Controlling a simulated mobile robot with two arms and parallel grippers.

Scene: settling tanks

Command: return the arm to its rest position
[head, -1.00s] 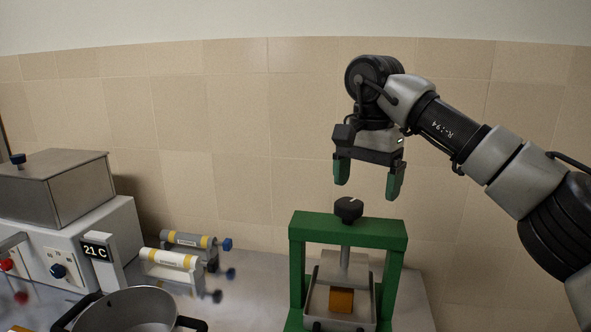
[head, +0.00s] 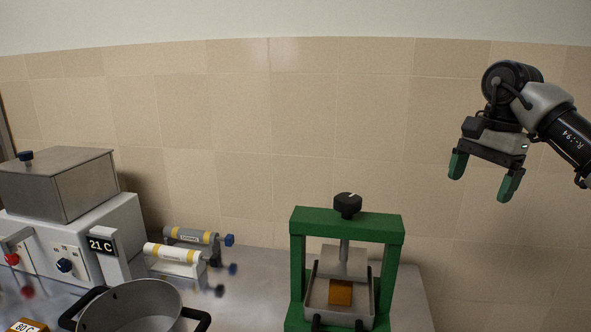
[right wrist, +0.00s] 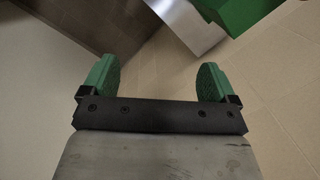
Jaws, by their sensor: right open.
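My right gripper (head: 484,178) hangs in the air at the upper right, in front of the tiled wall, with its green fingers pointing down. The fingers are apart and nothing is between them. It is to the right of the green press and higher than it. My left gripper is not in view.
The green press (head: 299,262) with its black knob (head: 347,205) stands on the bench (head: 415,315); an orange block (head: 340,292) sits in its tray. A pot (head: 130,308), labelled cylinders (head: 180,253) and a metal-lidded unit (head: 60,185) are on the left. The air between is clear.

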